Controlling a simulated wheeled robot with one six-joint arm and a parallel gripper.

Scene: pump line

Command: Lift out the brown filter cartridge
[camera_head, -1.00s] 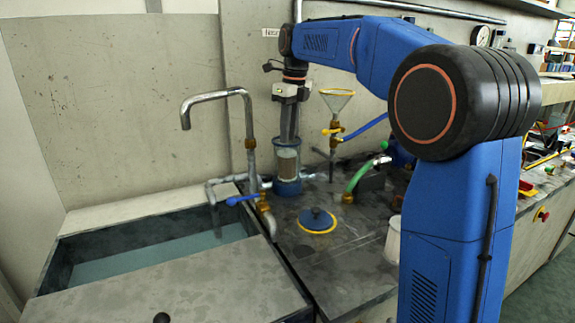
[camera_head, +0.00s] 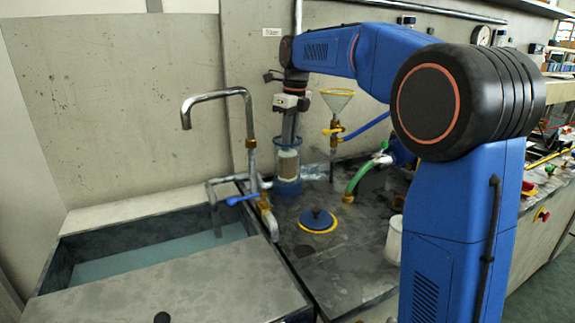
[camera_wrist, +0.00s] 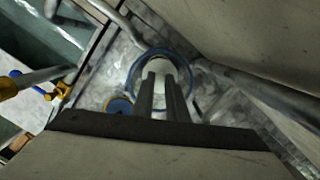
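The brown filter cartridge (camera_head: 288,165) stands upright inside a clear housing with a blue base (camera_head: 287,188) on the bench beside the sink. In the wrist view the housing's blue rim (camera_wrist: 133,76) circles the pale cartridge top (camera_wrist: 158,67). My gripper (camera_head: 288,143) points down from above into the housing's mouth, over the cartridge. In the wrist view its two dark fingers (camera_wrist: 160,80) are a little apart, with a narrow gap between them. Whether they touch the cartridge top cannot be told.
A blue lid with a yellow ring (camera_head: 318,221) lies on the bench in front. A metal tap (camera_head: 248,145) and pipe with a blue valve handle (camera_head: 242,199) stand left. A funnel (camera_head: 337,101) stands right, near a green hose (camera_head: 361,178). The wall is close behind.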

